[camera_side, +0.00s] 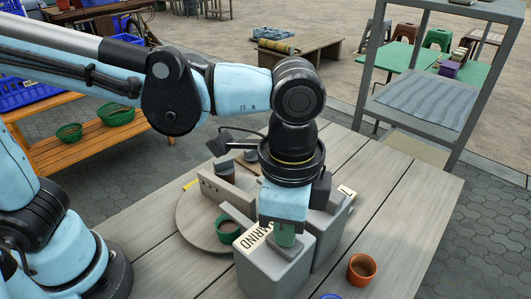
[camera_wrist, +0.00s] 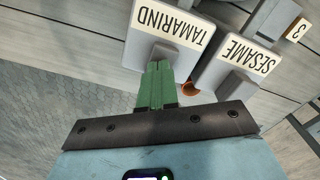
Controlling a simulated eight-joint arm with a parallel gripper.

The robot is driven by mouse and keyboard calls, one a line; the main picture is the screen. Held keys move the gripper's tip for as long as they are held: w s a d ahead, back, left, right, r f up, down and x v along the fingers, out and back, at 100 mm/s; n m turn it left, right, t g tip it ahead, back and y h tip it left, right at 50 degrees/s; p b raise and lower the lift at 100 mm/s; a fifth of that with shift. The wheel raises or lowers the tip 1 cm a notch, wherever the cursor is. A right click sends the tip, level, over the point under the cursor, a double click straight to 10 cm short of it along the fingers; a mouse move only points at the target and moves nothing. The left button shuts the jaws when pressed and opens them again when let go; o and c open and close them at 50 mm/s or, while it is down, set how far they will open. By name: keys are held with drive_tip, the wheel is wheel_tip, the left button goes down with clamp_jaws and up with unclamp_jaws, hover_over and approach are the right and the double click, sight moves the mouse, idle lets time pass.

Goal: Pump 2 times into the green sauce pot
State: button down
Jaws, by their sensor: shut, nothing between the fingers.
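The green sauce pot (camera_side: 229,230) stands on a round board (camera_side: 190,222), with a brownish inside. A grey spout-like bar (camera_side: 238,215) extends toward it from the grey TAMARIND dispenser (camera_side: 262,275). My gripper (camera_side: 286,240) points down over the top of that dispenser, its green fingers shut and empty. In the wrist view the green fingertips (camera_wrist: 159,68) are at the grey pump head (camera_wrist: 152,54) beside the TAMARIND label; I cannot tell if they touch it. The SESAME dispenser (camera_wrist: 232,75) stands beside it. The green pot is not seen in the wrist view.
An orange pot (camera_side: 362,268) stands right of the dispensers, and a blue rim (camera_side: 331,296) shows at the bottom edge. A grey block with a 3 label (camera_wrist: 298,29) is near the dispensers. The table's right side (camera_side: 420,200) is clear.

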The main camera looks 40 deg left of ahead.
drive_tip(key=shift+r, duration=1.5)
wheel_tip(320, 180, up, 5)
idle(0.6)
drive_tip(key=w+a+f+n+t, duration=0.1)
drive_tip(key=a+f+n+t, duration=0.1)
drive_tip(key=a, duration=0.6)
drive_tip(key=w+a+f+n+t, duration=0.2)
drive_tip(key=a+f+n, duration=0.2)
drive_tip(key=a+n, duration=0.2)
drive_tip(key=w+a+f+n+t, duration=0.1)
drive_tip(key=a+f+n+t, duration=0.2)
drive_tip(key=a, duration=0.8)
drive_tip(key=shift+w+f+n, duration=0.2)
drive_tip(key=shift+n, duration=0.3)
drive_tip(key=shift+d, duration=0.1)
